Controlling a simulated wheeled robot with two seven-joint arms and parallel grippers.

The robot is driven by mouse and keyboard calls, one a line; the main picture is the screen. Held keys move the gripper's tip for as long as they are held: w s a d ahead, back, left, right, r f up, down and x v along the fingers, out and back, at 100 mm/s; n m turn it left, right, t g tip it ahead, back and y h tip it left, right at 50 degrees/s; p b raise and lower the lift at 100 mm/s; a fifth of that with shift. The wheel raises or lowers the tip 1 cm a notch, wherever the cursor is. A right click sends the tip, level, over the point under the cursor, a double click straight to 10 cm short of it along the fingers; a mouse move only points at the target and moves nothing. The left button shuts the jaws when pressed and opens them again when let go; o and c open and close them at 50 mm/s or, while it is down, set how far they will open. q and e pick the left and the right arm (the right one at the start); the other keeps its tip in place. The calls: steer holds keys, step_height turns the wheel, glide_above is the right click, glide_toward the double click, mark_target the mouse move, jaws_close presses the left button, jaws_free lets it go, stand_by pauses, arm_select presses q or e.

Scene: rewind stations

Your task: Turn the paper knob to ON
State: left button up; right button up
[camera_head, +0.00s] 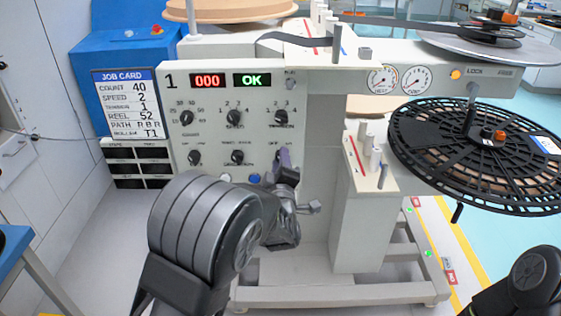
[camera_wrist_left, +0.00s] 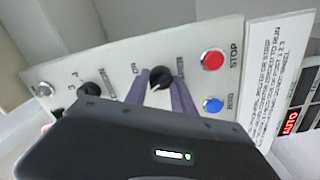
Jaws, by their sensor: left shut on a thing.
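The paper knob (camera_wrist_left: 161,76) is a dark round knob on the pale control panel (camera_head: 205,90). In the head view it is mostly hidden by my gripper, at the lower right of the panel below a small OFF mark. My left gripper (camera_head: 283,160) reaches it from the front. In the wrist view the two purple fingers of the left gripper (camera_wrist_left: 160,88) stand on either side of the knob and are shut on it. Where the knob's pointer stands is hard to tell. My right gripper is out of view.
Other dark knobs, such as the lower middle one (camera_head: 237,157), sit close by. A red STOP button (camera_wrist_left: 212,59) and a blue button (camera_wrist_left: 213,104) are beside the held knob. A black reel (camera_head: 480,155) stands at right. A job card (camera_head: 125,103) is left of the panel.

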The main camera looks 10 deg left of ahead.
arm_select(q)
jaws_close()
steer(key=shift+m, duration=0.4)
steer(key=shift+d+m+p, duration=0.1)
steer(key=shift+m+p, duration=0.7)
steer(key=shift+m, duration=4.8)
steer(key=o, duration=0.9)
jaws_free()
steer(key=shift+o, duration=0.2)
